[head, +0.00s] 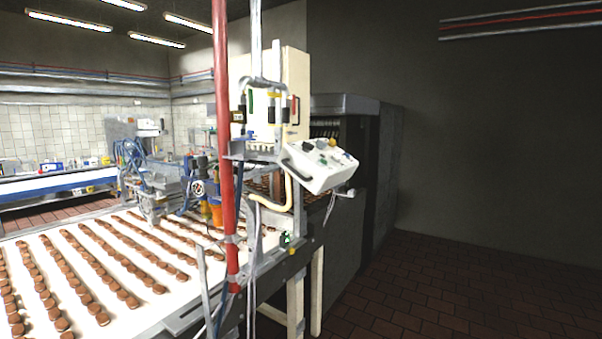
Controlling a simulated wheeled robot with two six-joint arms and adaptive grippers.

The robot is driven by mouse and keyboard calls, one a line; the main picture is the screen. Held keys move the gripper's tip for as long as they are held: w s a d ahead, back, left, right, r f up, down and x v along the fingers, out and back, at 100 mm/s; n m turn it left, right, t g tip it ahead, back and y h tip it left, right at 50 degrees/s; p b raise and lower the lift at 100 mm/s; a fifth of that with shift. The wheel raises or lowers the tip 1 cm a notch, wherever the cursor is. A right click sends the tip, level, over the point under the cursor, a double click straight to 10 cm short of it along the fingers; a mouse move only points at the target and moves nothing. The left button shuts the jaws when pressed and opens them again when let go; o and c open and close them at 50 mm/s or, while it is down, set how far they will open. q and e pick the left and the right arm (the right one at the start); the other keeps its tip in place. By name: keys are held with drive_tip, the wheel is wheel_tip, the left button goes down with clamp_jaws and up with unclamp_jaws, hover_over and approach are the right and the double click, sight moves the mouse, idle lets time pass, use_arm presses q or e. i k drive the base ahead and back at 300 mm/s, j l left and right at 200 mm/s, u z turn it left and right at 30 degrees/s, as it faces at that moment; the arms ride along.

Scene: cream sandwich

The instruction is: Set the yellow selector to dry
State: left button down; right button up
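A white tilted control box (322,166) stands out from the machine at the middle of the head view. Several small knobs or buttons sit on its top face. A small yellow knob (332,142) is at its far edge and may be the yellow selector. Its setting and any labels are too small to read. Another small yellow-orange part (291,251) is low on the conveyor's side, beside a small green light. Neither of my grippers is in view.
A white conveyor (130,275) with rows of brown round biscuits fills the left. A red vertical pole (224,130) and cream cabinet (270,95) stand before a dark machine housing (352,230). The brown tiled floor (460,295) at right is clear.

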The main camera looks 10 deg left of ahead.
sight(332, 143)
drive_tip(key=i+l, duration=0.25)
drive_tip(key=l, duration=0.15)
drive_tip(key=i+l, duration=0.25)
drive_tip(key=l, duration=0.15)
drive_tip(key=i+l, duration=0.3)
drive_tip(key=l, duration=0.1)
